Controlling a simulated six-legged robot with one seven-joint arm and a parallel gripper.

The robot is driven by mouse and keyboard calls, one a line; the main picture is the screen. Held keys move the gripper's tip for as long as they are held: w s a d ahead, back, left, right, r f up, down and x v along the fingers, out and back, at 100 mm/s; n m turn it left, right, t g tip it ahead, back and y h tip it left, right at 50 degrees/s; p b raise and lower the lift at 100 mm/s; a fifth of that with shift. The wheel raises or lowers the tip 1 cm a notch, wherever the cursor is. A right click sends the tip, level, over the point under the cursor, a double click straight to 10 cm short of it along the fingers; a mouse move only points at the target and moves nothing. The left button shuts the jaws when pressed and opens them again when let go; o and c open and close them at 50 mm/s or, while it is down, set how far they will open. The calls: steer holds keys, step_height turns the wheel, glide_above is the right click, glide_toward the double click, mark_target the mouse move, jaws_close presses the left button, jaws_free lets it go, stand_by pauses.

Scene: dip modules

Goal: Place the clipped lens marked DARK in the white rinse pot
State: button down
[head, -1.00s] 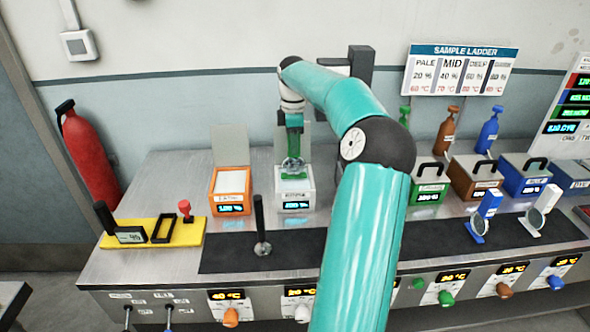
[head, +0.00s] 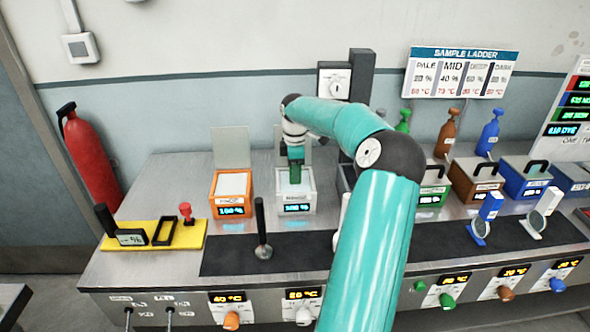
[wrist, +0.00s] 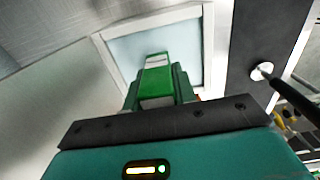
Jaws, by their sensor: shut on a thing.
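The white rinse pot (head: 295,207) stands on the bench right of the orange pot, with its lid raised; its white rim also shows in the wrist view (wrist: 150,22), around a pale surface. My gripper (head: 295,162) points down over the pot's opening. In the wrist view it is shut on a green clip (wrist: 158,78) with a pale end, which lies within the pot's rim in the picture. The lens under the clip is hidden, and no DARK marking can be read.
The orange pot (head: 231,203) stands close on the left. A black-handled tool (head: 261,230) is upright on the dark mat in front. A blue-handled lens (head: 478,228) and a white-handled lens (head: 535,219) stand at the right. Green, brown and blue pots line the back right.

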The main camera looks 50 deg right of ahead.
steer(key=c, duration=1.1)
jaws_free()
step_height(320, 180, up, 12)
steer(key=shift+r, duration=0.2)
steer(key=w+a+r+m+h, duration=0.1)
steer(key=w+a+r+h, duration=0.1)
steer(key=a, duration=1.2)
steer(key=w+a+r+m+h, duration=0.1)
steer(key=w+a+r, duration=0.15)
steer(key=a, duration=1.15)
steer(key=s+a+f+m+t+y, duration=0.1)
steer(key=s+a+m+t, duration=0.1)
steer(key=s+a, duration=0.4)
steer(key=s+a+f+m+t+y, duration=0.1)
steer(key=s+a+f+m, duration=0.1)
steer(key=s+a, duration=0.4)
steer(key=s+a+f+m+t+y, duration=0.1)
steer(key=s+a+m+t, duration=0.1)
steer(key=s+a, duration=0.4)
steer(key=shift+s+a+f+t, duration=0.15)
steer(key=shift+a+f, duration=0.05)
steer(key=shift+a, duration=0.5)
steer(key=shift+s+a+f+t, duration=0.1)
steer(key=shift+a+f+t, duration=0.1)
steer(key=shift+a, duration=0.5)
